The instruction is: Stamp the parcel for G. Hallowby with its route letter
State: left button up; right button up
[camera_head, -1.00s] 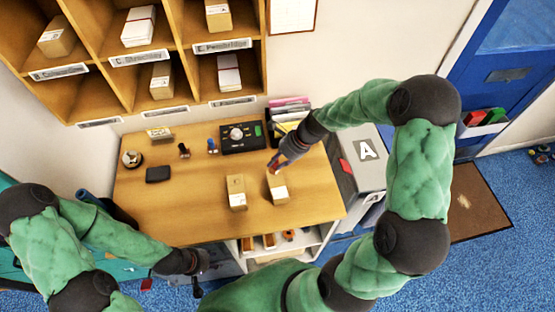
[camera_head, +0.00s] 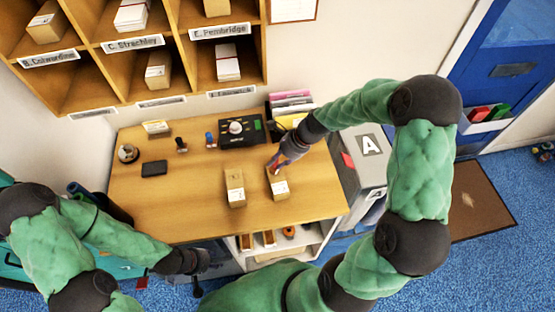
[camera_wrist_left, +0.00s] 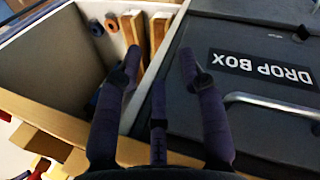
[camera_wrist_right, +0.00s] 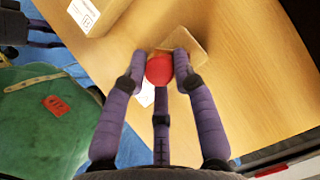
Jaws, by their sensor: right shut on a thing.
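My right gripper (camera_head: 276,165) is shut on a red stamp, whose round red top (camera_wrist_right: 159,69) shows between its fingers in the right wrist view. It is just over the right one of two small cardboard parcels (camera_head: 278,189) on the wooden desk. I cannot tell whether the stamp touches that parcel, which lies beneath it in the right wrist view (camera_wrist_right: 187,48). The other parcel (camera_head: 235,188) stands just to the left. The names on both are too small to read. My left gripper (camera_wrist_left: 158,75) is open and empty, low in front of the desk.
A black stamp (camera_head: 181,146) and a blue stamp (camera_head: 211,140) stand near a black device (camera_head: 242,140). Labelled pigeonholes (camera_head: 132,43) hang behind the desk (camera_head: 190,205). A grey bin marked A (camera_head: 361,165) is at the right. The drop box (camera_wrist_left: 240,100) is below my left gripper.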

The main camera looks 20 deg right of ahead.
jog(key=shift+f+b, duration=0.3)
jog(key=shift+f, duration=0.15)
dwell(0.6)
jog(key=shift+s+f, duration=0.1)
jog(key=shift+f, duration=0.05)
dwell(1.5)
notch_tip(320, 180, up, 7)
jog(key=p, duration=0.7)
jog(key=shift+p, duration=0.3)
